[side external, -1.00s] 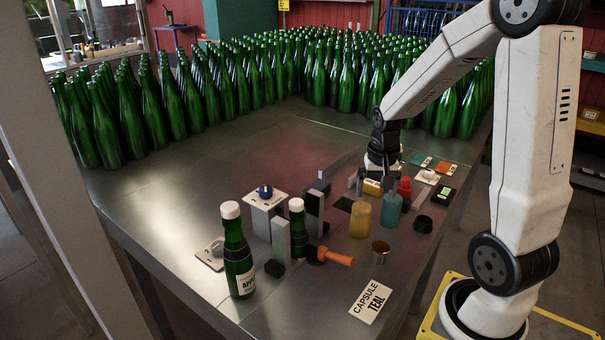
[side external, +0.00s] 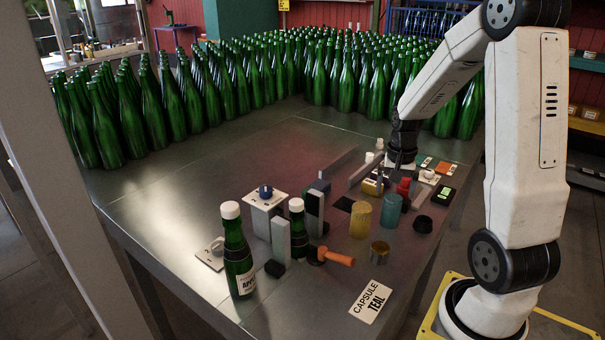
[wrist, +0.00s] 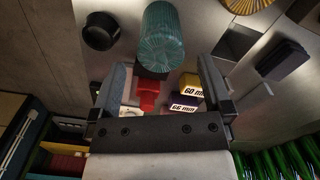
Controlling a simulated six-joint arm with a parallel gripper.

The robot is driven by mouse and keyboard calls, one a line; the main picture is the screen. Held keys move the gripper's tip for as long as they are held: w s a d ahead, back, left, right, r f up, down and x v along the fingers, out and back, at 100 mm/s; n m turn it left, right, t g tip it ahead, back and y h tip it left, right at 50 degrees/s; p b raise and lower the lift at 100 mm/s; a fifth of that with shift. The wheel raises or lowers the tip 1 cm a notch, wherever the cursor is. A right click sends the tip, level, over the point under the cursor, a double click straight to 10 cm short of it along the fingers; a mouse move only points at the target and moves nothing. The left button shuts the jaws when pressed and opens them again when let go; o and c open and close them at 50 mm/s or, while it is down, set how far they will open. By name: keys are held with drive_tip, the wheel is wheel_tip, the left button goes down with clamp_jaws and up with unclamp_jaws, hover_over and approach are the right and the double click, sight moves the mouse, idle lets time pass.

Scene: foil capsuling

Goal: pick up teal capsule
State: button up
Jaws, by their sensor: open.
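The ribbed teal capsule (side external: 391,210) stands on the metal table in the side view, right of the yellow capsule. It also shows in the wrist view (wrist: 160,35) at the top, ahead of the fingertips and roughly centred between them. My gripper (wrist: 163,78) is open, with its two fingers spread wide and nothing held between them. In the side view my gripper's black body (side external: 403,145) is behind the teal capsule, apart from it. A card reading "CAPSULE TEAL" (side external: 371,301) lies near the table's front edge.
A red piece (wrist: 147,95) and blocks marked "60 mm" (wrist: 190,86) and "66 mm" (wrist: 182,108) lie below the finger gap in the wrist view. A black round piece (side external: 423,223) and a yellow capsule (side external: 360,220) flank the teal one. Green bottles (side external: 250,85) crowd the back.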

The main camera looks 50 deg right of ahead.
sight(393, 197)
drive_tip(key=shift+f, duration=2.6)
drive_tip(key=c, duration=1.2)
